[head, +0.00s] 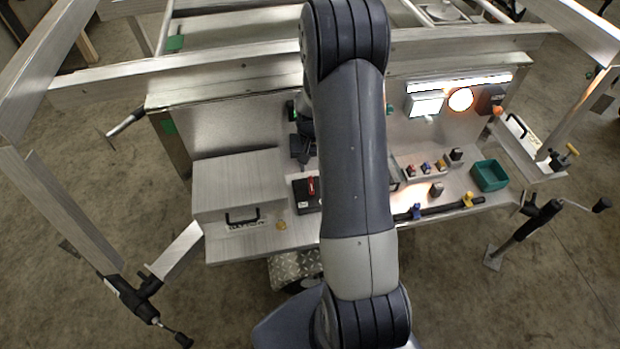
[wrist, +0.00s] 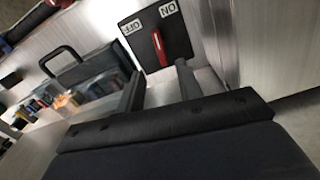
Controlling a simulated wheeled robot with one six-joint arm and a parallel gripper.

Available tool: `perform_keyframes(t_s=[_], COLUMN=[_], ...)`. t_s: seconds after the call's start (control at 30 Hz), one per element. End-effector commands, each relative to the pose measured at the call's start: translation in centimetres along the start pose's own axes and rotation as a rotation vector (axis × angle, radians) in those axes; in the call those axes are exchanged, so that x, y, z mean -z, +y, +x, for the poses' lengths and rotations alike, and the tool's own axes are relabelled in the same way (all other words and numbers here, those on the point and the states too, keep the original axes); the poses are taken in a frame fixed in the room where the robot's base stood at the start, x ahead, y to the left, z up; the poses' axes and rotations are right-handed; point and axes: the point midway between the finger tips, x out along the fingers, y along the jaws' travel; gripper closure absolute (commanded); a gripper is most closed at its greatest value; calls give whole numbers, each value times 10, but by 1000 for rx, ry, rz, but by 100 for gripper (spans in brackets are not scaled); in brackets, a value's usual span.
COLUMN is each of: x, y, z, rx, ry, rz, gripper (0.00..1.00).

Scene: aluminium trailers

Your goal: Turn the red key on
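The red key (wrist: 159,47) stands on a black switch box (wrist: 141,43) in the wrist view, with a white OFF label (wrist: 130,26) and a white ON label (wrist: 168,9) beyond it. The key's far end points roughly between the labels. In the head view the red key (head: 311,186) shows on its black box (head: 302,196), just left of my arm. My gripper (wrist: 158,84) is open and empty, its two fingers apart. The key lies ahead of the gap between them, with no visible contact. In the head view my gripper is partly hidden by my arm.
A metal box (head: 238,178) with a black handle stands left of the switch box. A clear case (wrist: 92,82) with a dark handle is at left in the wrist view. A green bin (head: 490,175), small coloured switches (head: 426,167) and a lit lamp (head: 460,99) are at right.

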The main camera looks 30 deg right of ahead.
Motion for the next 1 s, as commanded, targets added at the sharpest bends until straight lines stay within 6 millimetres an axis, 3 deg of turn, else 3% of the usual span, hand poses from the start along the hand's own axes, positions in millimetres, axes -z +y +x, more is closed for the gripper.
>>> perform_keyframes(t_s=[0.3, 0.5, 0.93, 1.0], x=[-1, -1, -1, -1], y=[0, 0, 0, 0], z=[53, 74, 81, 81], rx=[0, 0, 0, 0], ry=[-5, -2, 0, 0], rz=[-1, -1, -1, -1], gripper=[65, 65, 65, 70])
